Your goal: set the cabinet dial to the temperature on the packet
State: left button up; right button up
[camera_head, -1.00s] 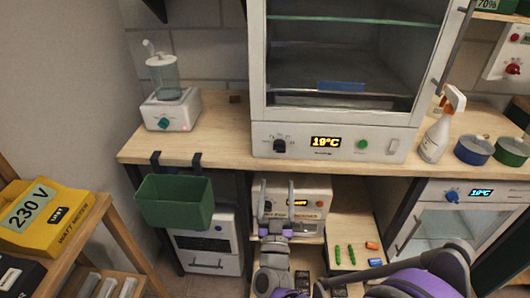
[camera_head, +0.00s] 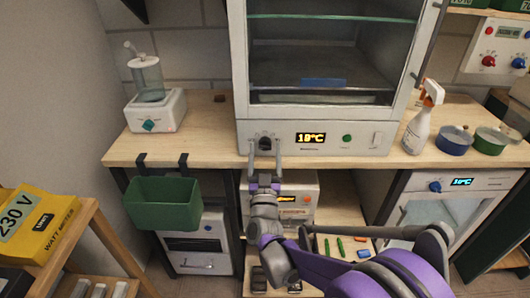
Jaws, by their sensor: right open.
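The white cabinet (camera_head: 366,138) stands on the wooden bench with its glass door closed. Its black dial (camera_head: 265,143) is at the left of the front panel. The cabinet's yellow display (camera_head: 311,138) shows a two-digit Celsius value that looks like 18 or 19; the last digit is blurred. My right gripper (camera_head: 265,149) is open, its two fingers pointing up at the panel, one on each side of the dial. I cannot tell whether they touch it. I cannot make out any packet. My left gripper is not in view.
A humidifier-like device (camera_head: 153,110) stands left. A green bin (camera_head: 164,204) hangs from the bench front. A yellow watt meter (camera_head: 35,230) lies lower left.

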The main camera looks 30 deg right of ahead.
grip_shut()
jog(key=shift+m, duration=0.3)
jog(key=m, duration=0.1)
jog(key=m+g+h, duration=0.1)
jog(key=m, duration=0.1)
jog(key=m+g+h, duration=0.1)
jog(key=shift+w+a+m+p, duration=0.1)
jog(key=shift+a+m+p, duration=0.2)
jog(key=shift+m, duration=0.1)
jog(key=shift+r+m+g+h+p, duration=0.1)
jog(key=shift+m+g+h+p, duration=0.35)
jog(key=shift+m, duration=1)
jog(key=shift+m+g+h+p, duration=0.15)
jog(key=shift+m+g+h, duration=0.3)
jog(key=shift+m+g, duration=0.7)
jog(key=shift+m+t, duration=0.3)
jog(key=shift+m, duration=0.2)
grip_release()
